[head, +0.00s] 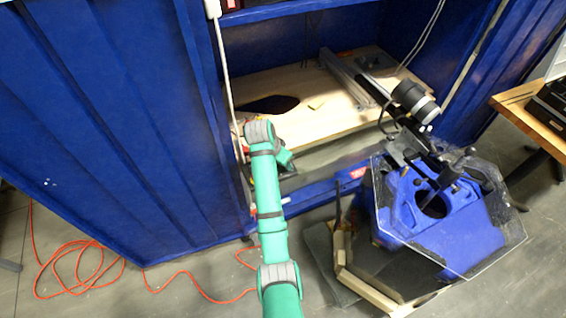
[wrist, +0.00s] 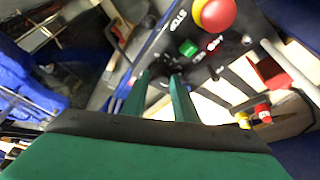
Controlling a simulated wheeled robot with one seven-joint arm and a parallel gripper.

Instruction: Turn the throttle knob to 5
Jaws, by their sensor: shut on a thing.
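The throttle knob (wrist: 160,77) is a small dark shape between my fingertips in the wrist view, mostly covered by them. It sits on a black control panel (wrist: 217,60). My gripper (wrist: 160,76) has its two green fingers shut on the knob. The knob's markings and setting cannot be read. A large red stop button (wrist: 214,12), a green button (wrist: 188,48) and a small red switch (wrist: 214,43) are on the panel close by. In the head view my arm bends down to the panel, and the knob is hidden there.
A blue cabinet (head: 110,120) with a wooden shelf (head: 330,120) surrounds the panel area. A blue thruster tank (head: 455,235) with a clear lid stands to the right. An orange cable (head: 80,285) lies on the floor at left.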

